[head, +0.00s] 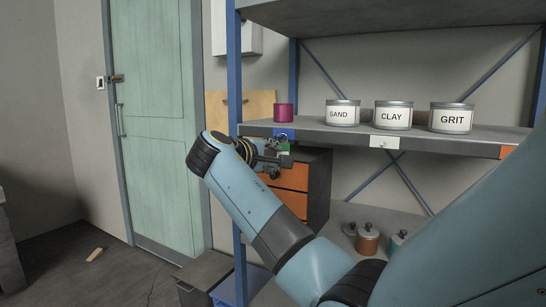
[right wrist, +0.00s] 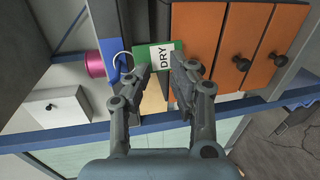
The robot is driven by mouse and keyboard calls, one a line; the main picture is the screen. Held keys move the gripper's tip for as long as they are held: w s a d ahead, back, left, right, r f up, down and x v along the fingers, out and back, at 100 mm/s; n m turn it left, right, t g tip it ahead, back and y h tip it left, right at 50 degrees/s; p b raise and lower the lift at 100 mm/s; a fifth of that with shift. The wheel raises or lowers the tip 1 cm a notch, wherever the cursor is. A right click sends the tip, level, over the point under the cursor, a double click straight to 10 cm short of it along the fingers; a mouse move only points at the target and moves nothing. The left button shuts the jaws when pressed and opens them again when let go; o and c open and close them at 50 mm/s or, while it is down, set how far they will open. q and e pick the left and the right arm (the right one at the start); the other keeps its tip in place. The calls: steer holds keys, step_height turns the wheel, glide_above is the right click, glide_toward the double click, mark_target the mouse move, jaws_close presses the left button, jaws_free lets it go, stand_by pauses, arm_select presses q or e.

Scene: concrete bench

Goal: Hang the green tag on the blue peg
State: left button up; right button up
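The green tag (right wrist: 173,48) has a white band reading DRY and a pale ring (right wrist: 122,60) at its upper end. In the head view the tag (head: 284,148) is small, just below the blue plate of the blue peg (head: 284,134) on the shelf's front edge. In the right wrist view the ring overlaps the blue plate (right wrist: 108,50); I cannot tell whether it is around the peg. My right gripper (right wrist: 160,70) has its fingers apart, in front of the tag's lower edge in that view. Its fingertips (head: 281,161) show beside the tag. My left gripper is out of view.
The shelf edge also bears a white plate (head: 384,142) and an orange plate (head: 508,152). A magenta cup (head: 284,113) and cans marked SAND (head: 343,113), CLAY (head: 393,115) and GRIT (head: 451,118) stand above. An orange-fronted drawer unit (head: 292,176) and blue post (head: 235,60) are near my gripper.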

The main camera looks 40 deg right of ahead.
steer(key=v, duration=1.2)
steer(key=w+a+f+n+t+y, duration=0.1)
steer(key=a+f+n+y, duration=0.15)
steer(key=f, duration=0.95)
steer(key=w+a+f+n+t+y, duration=0.1)
steer(key=f+n+t+y, duration=0.15)
steer(key=f, duration=1.05)
steer(key=s+a+f+g+y, duration=0.15)
steer(key=s+f, duration=0.25)
steer(key=f, duration=0.5)
steer(key=s+a+f+g+y, duration=0.1)
steer(key=s+a+f+y, duration=0.2)
steer(key=f, duration=0.7)
steer(key=s+f+m+g+y, duration=0.1)
steer(key=s+f+m+y, duration=0.1)
steer(key=s+f, duration=0.85)
steer(key=s+f+m+g+y, duration=0.1)
steer(key=s+f+g+y, duration=0.1)
steer(key=s+f, duration=0.8)
steer(key=s+f+m+g, duration=0.1)
steer(key=s+m, duration=0.1)
steer(key=s, duration=1.1)
steer(key=s+d+f+m, duration=0.1)
steer(key=s+m, duration=0.2)
steer(key=s, duration=1)
steer(key=shift+s+d+f+g+y, duration=0.15)
steer(key=shift+s+f+g+y, duration=0.1)
steer(key=shift+f+g+y, duration=0.2)
